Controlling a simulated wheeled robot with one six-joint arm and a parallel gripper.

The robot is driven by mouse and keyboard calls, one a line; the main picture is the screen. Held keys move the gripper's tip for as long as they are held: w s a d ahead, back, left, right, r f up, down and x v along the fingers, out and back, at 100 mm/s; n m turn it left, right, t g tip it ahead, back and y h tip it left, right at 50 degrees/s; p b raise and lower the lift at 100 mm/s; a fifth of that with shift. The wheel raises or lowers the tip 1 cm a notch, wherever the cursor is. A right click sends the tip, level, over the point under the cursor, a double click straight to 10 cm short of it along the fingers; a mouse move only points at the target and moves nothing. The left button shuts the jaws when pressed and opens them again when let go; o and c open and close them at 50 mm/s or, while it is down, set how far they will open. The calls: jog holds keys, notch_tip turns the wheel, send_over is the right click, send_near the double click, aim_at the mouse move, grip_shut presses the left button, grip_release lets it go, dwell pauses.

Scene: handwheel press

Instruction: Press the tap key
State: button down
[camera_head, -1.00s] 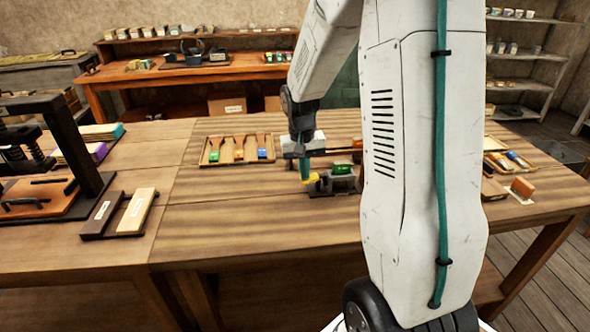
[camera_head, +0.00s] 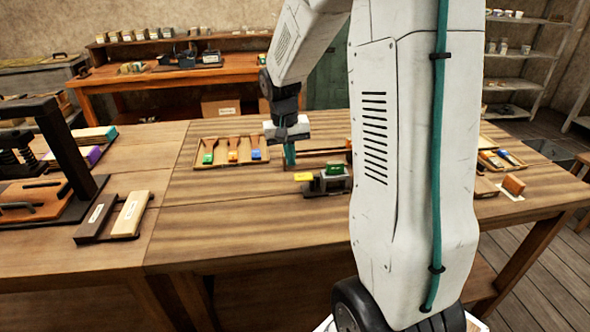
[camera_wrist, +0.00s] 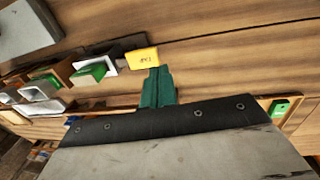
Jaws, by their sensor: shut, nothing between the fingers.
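A small yellow key (camera_head: 304,177) sticks out at the left of a dark grey device (camera_head: 330,186) on the table. In the wrist view the yellow key (camera_wrist: 142,58) carries a small dark mark too blurred to read. A green block (camera_head: 335,168) sits on top of the device. My gripper (camera_head: 289,162) points down with its teal fingers shut and empty, a little left of and behind the yellow key. In the wrist view the fingertips (camera_wrist: 154,72) appear close beside the key's edge; in the head view a small gap shows.
A tray (camera_head: 195,165) with several coloured-tipped brushes lies behind and left of my gripper. A press (camera_head: 75,155) and two blocks, one dark and one pale (camera_head: 131,213), stand at the left. The table front is clear.

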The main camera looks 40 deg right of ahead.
notch_tip(320, 180, up, 8)
jog(key=w+a, duration=0.1)
jog(key=a, duration=0.1)
jog(key=shift+w, duration=0.25)
jog(key=shift+a, duration=0.1)
dwell(0.5)
